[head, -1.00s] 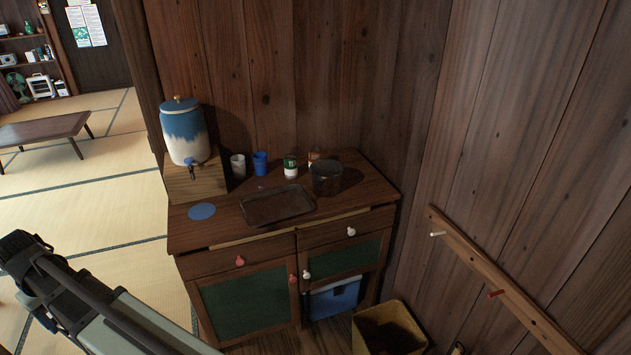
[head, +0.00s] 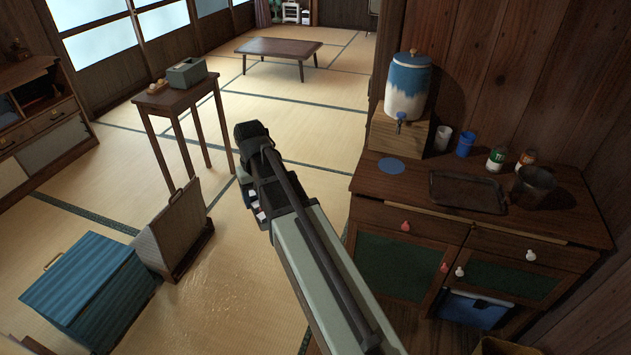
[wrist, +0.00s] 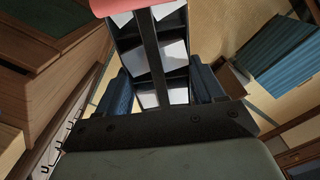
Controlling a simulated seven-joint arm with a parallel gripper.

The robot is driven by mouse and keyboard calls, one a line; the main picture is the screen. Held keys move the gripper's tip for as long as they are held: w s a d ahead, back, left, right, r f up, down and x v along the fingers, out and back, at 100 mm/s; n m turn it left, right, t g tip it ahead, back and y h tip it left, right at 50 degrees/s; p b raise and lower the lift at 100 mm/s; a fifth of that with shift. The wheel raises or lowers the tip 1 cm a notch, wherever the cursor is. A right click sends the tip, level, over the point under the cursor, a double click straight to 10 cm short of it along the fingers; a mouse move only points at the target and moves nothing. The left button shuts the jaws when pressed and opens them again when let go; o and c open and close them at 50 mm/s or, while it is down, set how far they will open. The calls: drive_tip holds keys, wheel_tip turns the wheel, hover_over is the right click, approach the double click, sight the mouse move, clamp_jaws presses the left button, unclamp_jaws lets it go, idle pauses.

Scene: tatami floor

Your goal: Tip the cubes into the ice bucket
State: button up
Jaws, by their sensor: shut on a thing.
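My gripper (wrist: 162,90) is shut on a dark divided tray (wrist: 153,45), with its blue-padded fingers on either side. Pale white cubes (wrist: 176,58) show in the tray's compartments. A pinkish-red piece (wrist: 103,7) shows at the top edge of the wrist view; I cannot tell what it belongs to. In the head view my own arm mostly hides the gripper and tray. A dark, round, open pot (head: 532,187), which looks like the ice bucket, stands upright at the right end of the cabinet top. The gripper is well to its left, away from the cabinet top.
The wooden cabinet (head: 430,213) carries a flat brown tray (head: 467,190), a blue-and-white dispenser (head: 408,88), a white cup (head: 443,138), a blue cup (head: 465,144) and small bottles (head: 496,159). A side table (head: 177,100) and a blue box (head: 85,290) stand left. Tatami between is open.

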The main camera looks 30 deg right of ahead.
drive_tip(key=s+d+r+m, duration=0.1)
drive_tip(key=s+d+m, duration=0.15)
drive_tip(key=d, duration=1.05)
drive_tip(key=s+d+m, duration=0.2)
drive_tip(key=s+d, duration=0.1)
drive_tip(key=d, duration=1)
drive_tip(key=s+d+r+m, duration=0.1)
drive_tip(key=s+d+m, duration=0.2)
drive_tip(key=d, duration=1)
drive_tip(key=s+d+r+m, duration=0.2)
drive_tip(key=s+d, duration=0.5)
drive_tip(key=d, duration=0.6)
drive_tip(key=s+d+r+m, duration=0.1)
drive_tip(key=s+d+r, duration=0.1)
drive_tip(key=s+d, duration=0.75)
drive_tip(key=s+d+r+m, duration=0.2)
drive_tip(key=s+d, duration=0.3)
drive_tip(key=d, duration=1.1)
drive_tip(key=w+d+r+n, duration=0.1)
drive_tip(key=d+r+n, duration=0.1)
drive_tip(key=d+n, duration=0.5)
drive_tip(key=n, duration=0.4)
drive_tip(key=shift+w+d+r, duration=0.25)
drive_tip(key=shift+d, duration=0.15)
